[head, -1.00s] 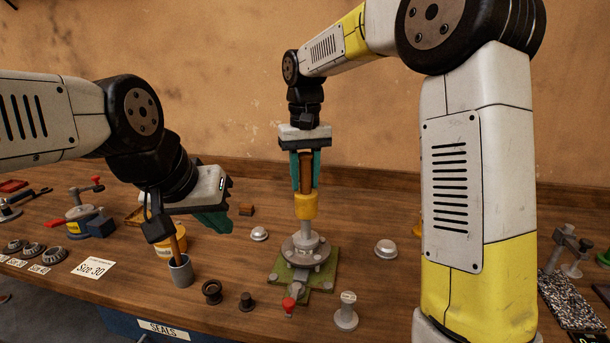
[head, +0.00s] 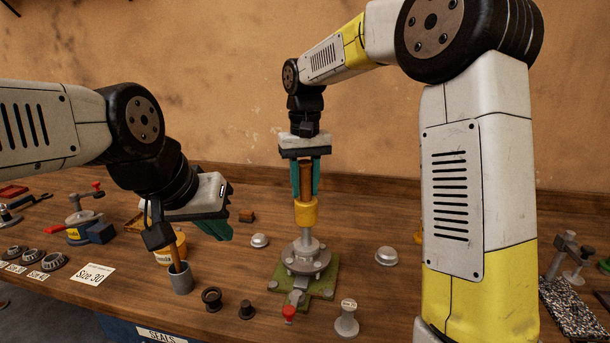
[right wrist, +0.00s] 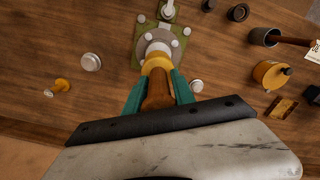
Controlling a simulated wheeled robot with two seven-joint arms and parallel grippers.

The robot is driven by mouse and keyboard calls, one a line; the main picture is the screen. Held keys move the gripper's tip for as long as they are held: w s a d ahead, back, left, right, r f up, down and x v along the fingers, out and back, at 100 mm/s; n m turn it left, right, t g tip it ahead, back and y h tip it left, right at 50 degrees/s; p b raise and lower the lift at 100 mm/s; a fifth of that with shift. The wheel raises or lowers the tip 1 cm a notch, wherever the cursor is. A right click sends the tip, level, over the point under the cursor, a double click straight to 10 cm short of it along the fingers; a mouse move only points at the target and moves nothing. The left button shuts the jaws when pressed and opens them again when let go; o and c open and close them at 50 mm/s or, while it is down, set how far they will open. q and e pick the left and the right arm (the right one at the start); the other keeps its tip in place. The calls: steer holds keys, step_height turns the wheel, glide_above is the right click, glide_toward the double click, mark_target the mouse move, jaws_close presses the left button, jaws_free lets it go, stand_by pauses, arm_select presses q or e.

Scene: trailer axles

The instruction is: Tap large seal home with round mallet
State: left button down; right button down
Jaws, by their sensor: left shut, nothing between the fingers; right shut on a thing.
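My right gripper (head: 306,178) is shut on the brown handle of the round mallet (head: 306,213), whose yellow head points down. The mallet is upright over a grey post (head: 306,240) rising from a round flanged hub (head: 306,262). The mallet head also shows in the right wrist view (right wrist: 157,62). The hub sits on a green plate (head: 327,283). I cannot make out the large seal at the hub. My left gripper (head: 217,229) is shut and empty, left of the hub.
A grey cup (head: 180,279) with a brown handle in it and a yellow tub (head: 165,254) stand near my left gripper. Dark round parts (head: 212,298), pale domed caps (head: 386,256) and a grey knobbed part (head: 347,318) surround the plate. A "Size 30" card (head: 92,274) lies left.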

mark_target(304, 161)
steer(key=shift+r, duration=0.2)
steer(key=shift+r, duration=3.45)
steer(key=shift+f, duration=0.1)
